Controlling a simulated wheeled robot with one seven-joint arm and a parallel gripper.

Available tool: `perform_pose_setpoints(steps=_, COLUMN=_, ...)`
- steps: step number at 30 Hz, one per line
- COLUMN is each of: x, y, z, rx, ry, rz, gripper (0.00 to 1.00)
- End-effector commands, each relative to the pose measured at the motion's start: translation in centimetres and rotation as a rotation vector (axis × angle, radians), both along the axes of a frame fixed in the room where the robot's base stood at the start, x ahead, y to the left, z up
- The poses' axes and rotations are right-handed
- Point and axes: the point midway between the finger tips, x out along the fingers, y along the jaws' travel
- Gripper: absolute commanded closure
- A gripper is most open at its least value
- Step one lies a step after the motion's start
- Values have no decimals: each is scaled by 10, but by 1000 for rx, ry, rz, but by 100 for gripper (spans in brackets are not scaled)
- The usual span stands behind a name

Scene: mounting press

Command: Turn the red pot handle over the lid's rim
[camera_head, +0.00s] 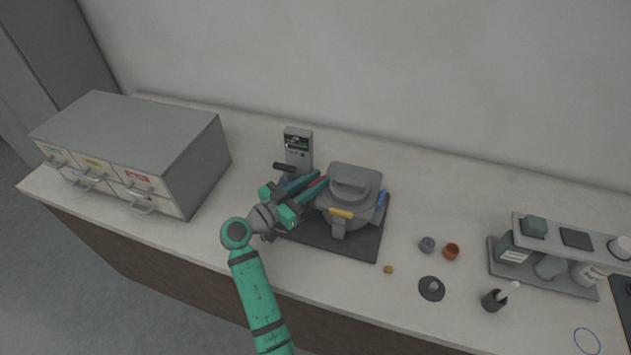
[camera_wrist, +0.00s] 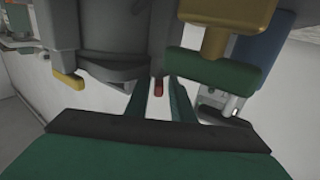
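The press pot, with a grey lid (camera_head: 353,183) and a loop grip on top, stands on a dark mat (camera_head: 366,247). The red pot handle (camera_head: 318,183) is on the pot's left side, partly hidden by my gripper (camera_head: 316,184). In the wrist view the red handle (camera_wrist: 158,87) shows as a small red end between my two green fingers (camera_wrist: 160,98). Gaps show on both sides of it, so my gripper is open around it and not closed on it. A yellow handle (camera_head: 341,213) is at the pot's front and a blue handle (camera_head: 382,199) at its right.
A control box (camera_head: 298,150) stands behind my gripper, with a dark-knobbed lever (camera_head: 284,167) close by. A drawer cabinet (camera_head: 140,145) is at the left. A green bar (camera_wrist: 210,68) sits close by the fingers.

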Motion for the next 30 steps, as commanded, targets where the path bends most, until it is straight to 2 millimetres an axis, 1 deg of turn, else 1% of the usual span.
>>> perform_pose_setpoints(steps=1, x=-1, y=-3, z=0, rx=0, ry=0, rz=-8, gripper=72)
perform_pose_setpoints(steps=9, x=-2, y=-4, z=0, rx=0, ry=0, rz=-9, gripper=72)
perform_pose_setpoints(steps=14, x=-2, y=-7, z=0, rx=1, ry=1, rz=30, gripper=72)
perform_pose_setpoints(steps=20, x=-3, y=-9, z=-1, rx=2, ry=2, rz=159, gripper=72)
perform_pose_setpoints(steps=29, x=-3, y=-7, z=0, rx=1, ry=-1, rz=379, gripper=72)
perform_pose_setpoints(steps=30, x=-9, y=-1, z=0, rx=0, ry=-1, rz=386, gripper=72)
